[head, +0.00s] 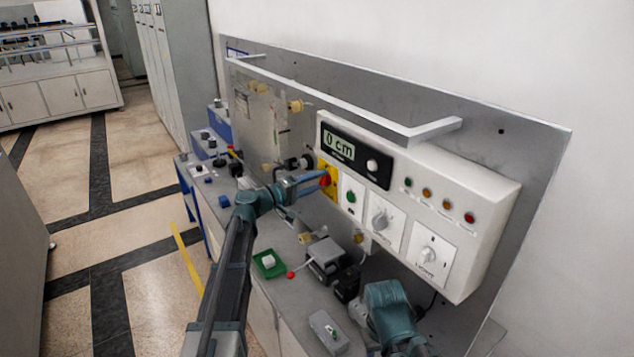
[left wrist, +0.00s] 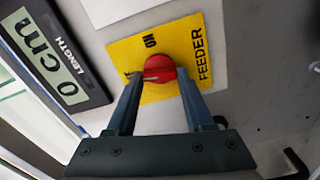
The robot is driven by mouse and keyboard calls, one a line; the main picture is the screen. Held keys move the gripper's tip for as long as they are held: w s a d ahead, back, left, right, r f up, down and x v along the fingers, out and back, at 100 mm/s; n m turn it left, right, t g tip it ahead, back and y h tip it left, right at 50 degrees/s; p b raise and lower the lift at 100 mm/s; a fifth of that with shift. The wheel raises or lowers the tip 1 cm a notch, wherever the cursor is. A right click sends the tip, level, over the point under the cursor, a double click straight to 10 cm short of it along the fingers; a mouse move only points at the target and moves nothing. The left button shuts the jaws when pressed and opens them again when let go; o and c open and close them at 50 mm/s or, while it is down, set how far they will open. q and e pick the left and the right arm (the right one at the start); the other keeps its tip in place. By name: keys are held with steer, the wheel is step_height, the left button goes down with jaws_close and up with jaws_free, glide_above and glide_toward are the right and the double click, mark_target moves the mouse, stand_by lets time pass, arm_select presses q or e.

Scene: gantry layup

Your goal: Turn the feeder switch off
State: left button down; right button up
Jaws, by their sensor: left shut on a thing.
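The feeder switch is a round red knob (left wrist: 159,68) on a yellow plate (left wrist: 193,37) marked FEEDER and ON. My left gripper (left wrist: 160,84) is shut on the red knob, one finger on each side. A pale line on the knob runs toward the plate's left part in the left wrist view, where a second label is partly hidden by a finger. In the head view the yellow plate (head: 324,172) is at the left end of the white control box, and my left gripper (head: 312,184) reaches it from the left. Only a teal part of my right arm shows, at the bottom.
The white control box (head: 455,257) carries a display (head: 341,144) reading 0 cm, a green button (head: 350,197), two dials and several lamps. A rail (head: 330,100) runs above it. The bench below holds a green-based button box (head: 268,263) and a grey switch box (head: 328,331).

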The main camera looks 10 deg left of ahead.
arm_select(q)
steer(key=shift+f+n, duration=0.1)
steer(key=shift+n, duration=1.1)
steer(key=shift+c, duration=1.4)
jaws_free()
steer(key=v, duration=1.4)
steer(key=shift+d, duration=0.1)
